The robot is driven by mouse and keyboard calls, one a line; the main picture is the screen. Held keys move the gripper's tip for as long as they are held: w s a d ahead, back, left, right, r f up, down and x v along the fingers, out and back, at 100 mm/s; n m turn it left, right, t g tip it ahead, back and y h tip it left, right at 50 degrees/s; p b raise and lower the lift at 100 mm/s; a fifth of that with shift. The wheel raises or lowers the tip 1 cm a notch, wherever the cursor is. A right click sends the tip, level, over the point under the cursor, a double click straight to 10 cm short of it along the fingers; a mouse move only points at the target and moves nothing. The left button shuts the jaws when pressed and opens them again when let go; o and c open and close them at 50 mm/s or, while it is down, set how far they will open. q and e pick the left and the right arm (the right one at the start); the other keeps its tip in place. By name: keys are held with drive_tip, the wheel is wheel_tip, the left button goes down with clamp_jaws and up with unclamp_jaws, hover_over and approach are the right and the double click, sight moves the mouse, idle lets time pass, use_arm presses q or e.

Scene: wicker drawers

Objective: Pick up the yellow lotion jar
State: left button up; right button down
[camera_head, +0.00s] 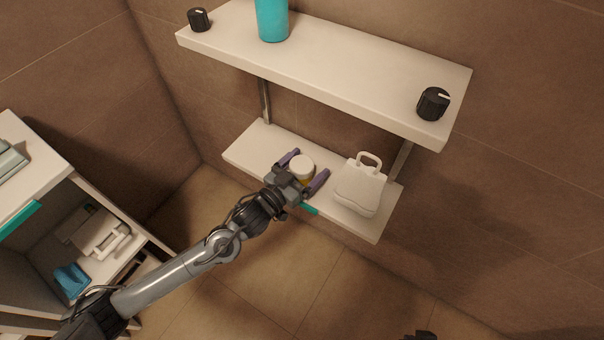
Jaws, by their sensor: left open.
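The yellow lotion jar (302,168) has a white lid and a yellow body. It stands on the lower white shelf (246,153), left of a white bag-shaped object. My left gripper (304,169) reaches in from the left, with its purple fingers open on either side of the jar. The near side of the jar is partly hidden by the gripper's palm. I cannot tell whether the fingers touch it. A small dark part at the bottom edge of the view cannot be identified, and no right gripper can be made out.
The white bag-shaped object (361,186) stands close to the right finger. An open white cabinet (40,190) with contents stands at the left.

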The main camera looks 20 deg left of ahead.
use_arm(q)
drive_tip(key=c, duration=1.1)
